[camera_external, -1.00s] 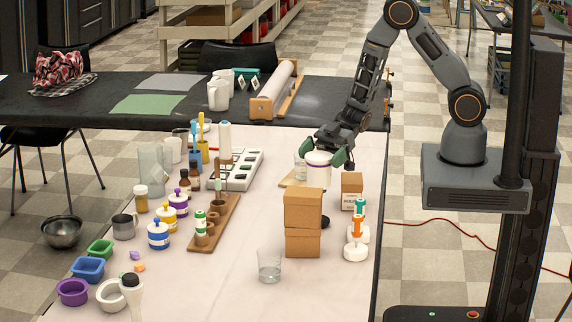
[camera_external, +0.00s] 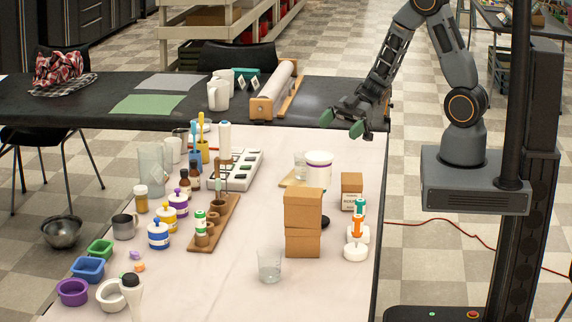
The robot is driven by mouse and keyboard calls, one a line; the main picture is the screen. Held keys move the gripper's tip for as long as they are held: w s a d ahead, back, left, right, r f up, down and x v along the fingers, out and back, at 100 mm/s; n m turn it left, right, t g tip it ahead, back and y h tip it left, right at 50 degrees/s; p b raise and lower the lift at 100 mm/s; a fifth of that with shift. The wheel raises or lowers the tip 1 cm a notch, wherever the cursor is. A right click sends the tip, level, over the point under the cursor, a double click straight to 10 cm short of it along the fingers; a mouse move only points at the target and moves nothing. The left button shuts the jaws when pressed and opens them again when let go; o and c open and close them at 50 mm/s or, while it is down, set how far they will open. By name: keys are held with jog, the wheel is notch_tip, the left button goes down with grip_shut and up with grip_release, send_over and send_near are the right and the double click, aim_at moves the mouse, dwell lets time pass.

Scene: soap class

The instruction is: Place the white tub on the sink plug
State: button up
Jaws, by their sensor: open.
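A small dark round thing (camera_external: 325,222), perhaps the sink plug, shows partly at the right side of the boxes, nearer the camera than the tub. My gripper (camera_external: 342,124), with green fingertips, is open and empty, above and beyond the tub, apart from it.
Two stacked cardboard boxes (camera_external: 303,209) stand just in front of the tub. A clear glass (camera_external: 300,167) on a wooden board (camera_external: 290,181) is left of it.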

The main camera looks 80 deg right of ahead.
jog(key=w+d+r+m+t+h, duration=0.2)
jog(key=d+r+m+h, duration=0.7)
jog(key=h, duration=0.4)
jog(key=s+a+r+m+g+y, duration=0.1)
jog(key=s+a+r+g, duration=0.1)
jog(key=s, duration=0.4)
jog(key=s+a+r+m+g+y, duration=0.1)
jog(key=s+a+r+g, duration=0.1)
jog(key=s, duration=0.5)
jog(key=shift+s+a+m+g, duration=0.2)
jog(key=shift+a+m+g, duration=0.3)
jog(key=shift+a, duration=0.7)
